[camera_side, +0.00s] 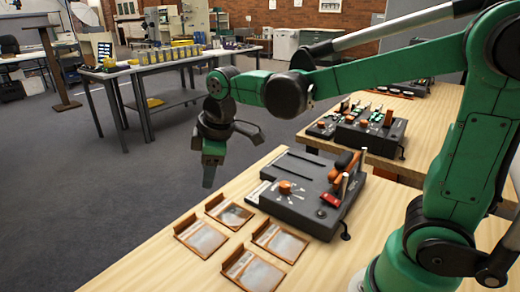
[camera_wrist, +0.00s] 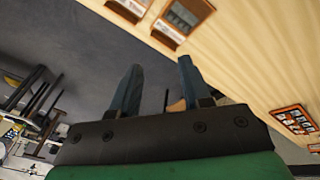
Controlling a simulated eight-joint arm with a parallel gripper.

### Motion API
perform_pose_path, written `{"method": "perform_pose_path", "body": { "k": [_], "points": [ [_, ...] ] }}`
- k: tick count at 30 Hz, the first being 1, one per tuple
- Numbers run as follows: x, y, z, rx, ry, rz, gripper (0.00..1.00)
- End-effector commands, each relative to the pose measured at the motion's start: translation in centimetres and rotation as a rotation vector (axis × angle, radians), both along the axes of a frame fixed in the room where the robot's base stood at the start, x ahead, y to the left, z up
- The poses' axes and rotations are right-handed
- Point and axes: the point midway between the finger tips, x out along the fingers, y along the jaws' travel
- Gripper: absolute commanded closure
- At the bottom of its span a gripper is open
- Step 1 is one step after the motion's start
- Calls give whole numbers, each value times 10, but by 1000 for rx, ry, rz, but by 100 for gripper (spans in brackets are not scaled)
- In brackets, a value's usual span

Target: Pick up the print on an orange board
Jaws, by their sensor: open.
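Several flat prints on orange-brown boards lie on the wooden table in the side view: a left one (camera_side: 203,238), a back one (camera_side: 229,213), a right one (camera_side: 280,242) and a front one (camera_side: 252,271). Their board colours look alike, so I cannot tell which is the orange one. My gripper (camera_side: 209,175) hangs in the air at the table's left edge, above and behind the prints, touching none. In the wrist view its two fingers (camera_wrist: 160,66) are apart with nothing between them. Two boards show at the top there, one print (camera_wrist: 183,16) clearest.
A dark grey device (camera_side: 305,190) with an orange knob and red-handled parts stands right of the prints. A second table (camera_side: 445,120) with similar devices is behind it. An orange-edged panel (camera_wrist: 293,120) shows at right in the wrist view. Open floor lies left.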

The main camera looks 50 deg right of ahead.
Motion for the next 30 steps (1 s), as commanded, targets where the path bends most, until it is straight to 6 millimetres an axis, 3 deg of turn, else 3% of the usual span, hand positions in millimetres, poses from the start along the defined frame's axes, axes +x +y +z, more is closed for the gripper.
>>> {"method": "perform_pose_path", "body": {
  "k": [1, 6, 12, 18, 30],
  "points": [
    [14, 5, -6, -27, 37, 91, 58],
    [47, 21, -37, -100, 157, 413, 58],
    [66, 35, -72, -135, 252, 682, 58],
    [71, 38, -89, -141, 281, 772, 58],
    [70, 38, -137, -142, 280, 772, 58]
  ]
}}
